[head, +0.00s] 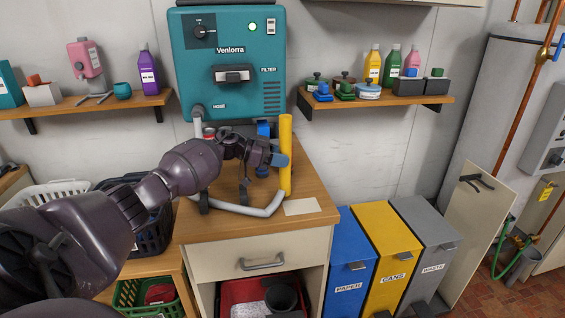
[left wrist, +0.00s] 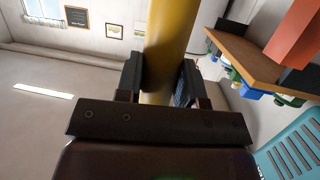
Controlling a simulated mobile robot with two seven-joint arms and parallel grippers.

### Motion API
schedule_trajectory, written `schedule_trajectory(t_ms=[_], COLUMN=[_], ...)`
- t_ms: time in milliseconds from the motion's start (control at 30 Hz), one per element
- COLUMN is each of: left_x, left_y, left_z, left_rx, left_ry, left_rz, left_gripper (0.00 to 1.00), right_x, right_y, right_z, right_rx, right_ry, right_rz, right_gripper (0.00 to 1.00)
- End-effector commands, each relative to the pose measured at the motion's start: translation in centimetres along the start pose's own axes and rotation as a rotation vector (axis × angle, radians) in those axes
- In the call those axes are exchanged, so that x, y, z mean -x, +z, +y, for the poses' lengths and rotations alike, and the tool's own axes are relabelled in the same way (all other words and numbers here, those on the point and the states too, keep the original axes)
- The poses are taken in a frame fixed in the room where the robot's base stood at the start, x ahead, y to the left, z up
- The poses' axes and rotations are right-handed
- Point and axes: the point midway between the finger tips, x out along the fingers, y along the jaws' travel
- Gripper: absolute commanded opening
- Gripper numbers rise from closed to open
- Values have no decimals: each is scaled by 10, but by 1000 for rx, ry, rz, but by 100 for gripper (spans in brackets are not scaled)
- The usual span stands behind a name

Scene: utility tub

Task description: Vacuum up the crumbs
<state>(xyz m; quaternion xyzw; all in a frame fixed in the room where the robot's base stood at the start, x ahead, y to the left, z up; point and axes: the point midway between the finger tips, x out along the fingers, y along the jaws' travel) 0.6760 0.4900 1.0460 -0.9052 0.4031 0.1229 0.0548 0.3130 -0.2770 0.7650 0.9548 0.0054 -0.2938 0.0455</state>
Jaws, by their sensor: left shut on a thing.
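The teal wall-mounted vacuum unit (head: 228,60), marked Venlorra, hangs above a wood-topped cabinet (head: 245,228). A grey hose (head: 245,210) comes from its hose port and curves over the cabinet top. My left gripper (head: 279,160) is shut on an upright yellow tube (head: 286,135), with its lower end near the cabinet top. In the left wrist view the yellow tube (left wrist: 166,45) stands between the two dark fingers of the left gripper (left wrist: 161,85). I cannot make out any crumbs. My right gripper is not in view.
A pale flat card (head: 302,206) lies on the cabinet top. Blue, yellow and grey bins (head: 386,245) stand at the right. Shelves with bottles flank the unit, the right shelf (head: 375,103) close to the tube. A dark basket (head: 150,235) stands left of the cabinet.

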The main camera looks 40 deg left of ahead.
Motion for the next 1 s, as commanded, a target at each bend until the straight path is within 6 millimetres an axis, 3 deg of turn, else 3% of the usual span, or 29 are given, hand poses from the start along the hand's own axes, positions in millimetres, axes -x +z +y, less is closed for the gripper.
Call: schedule_trajectory(t_ms=[867,1000], left_x=[4,8], left_y=[4,-6], left_z=[-41,-42], left_rx=[0,-2], left_ry=[0,-1], left_rz=[-2,3], left_gripper=[12,12], right_x=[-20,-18], right_y=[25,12], right_z=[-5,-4], right_rx=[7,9], right_ry=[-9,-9], right_rz=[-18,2], right_gripper=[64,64])
